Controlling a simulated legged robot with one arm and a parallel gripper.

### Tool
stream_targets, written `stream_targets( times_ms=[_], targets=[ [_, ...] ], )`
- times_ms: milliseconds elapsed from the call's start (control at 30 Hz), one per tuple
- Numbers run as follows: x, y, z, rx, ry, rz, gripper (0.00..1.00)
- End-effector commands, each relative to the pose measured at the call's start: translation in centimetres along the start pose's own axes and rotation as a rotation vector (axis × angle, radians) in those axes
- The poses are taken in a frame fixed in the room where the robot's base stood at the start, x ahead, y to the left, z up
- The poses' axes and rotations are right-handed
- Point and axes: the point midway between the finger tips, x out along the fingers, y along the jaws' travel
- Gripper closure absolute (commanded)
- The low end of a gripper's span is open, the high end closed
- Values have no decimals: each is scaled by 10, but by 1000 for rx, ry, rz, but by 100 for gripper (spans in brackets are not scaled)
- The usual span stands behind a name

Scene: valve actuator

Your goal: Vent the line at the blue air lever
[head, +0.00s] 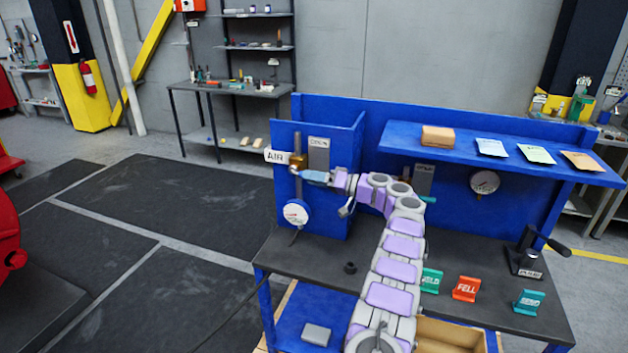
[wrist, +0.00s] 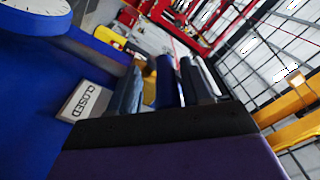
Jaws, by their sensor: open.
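The blue air lever (head: 316,177) sticks out to the right from a brass valve (head: 298,160) beside the white AIR sign (head: 276,156). My gripper (head: 335,190) is at the lever's free end, its jaws open. In the wrist view my gripper's dark fingers (wrist: 160,78) stand apart, with a blue bar (wrist: 168,82), apparently the lever, between them. I cannot tell whether either finger touches it. A round white gauge (head: 296,213) sits below the valve.
The blue shelf (head: 400,143) right of the valve holds a box and several cards. The grey bench top (head: 310,255) carries a small black knob (head: 350,267), green and red signs, and a black-handled crank (head: 530,252). Dark floor mats at left are clear.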

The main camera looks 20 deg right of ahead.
Motion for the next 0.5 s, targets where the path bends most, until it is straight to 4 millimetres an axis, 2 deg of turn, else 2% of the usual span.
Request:
stream_targets(
  times_ms=[167,267,500],
  targets=[
    [-2,-2,-1,-2,1,-1,52],
    [-11,-2,-2,-2,2,-2,52],
    [-60,-2,-3,-2,4,0,52]
  ],
)
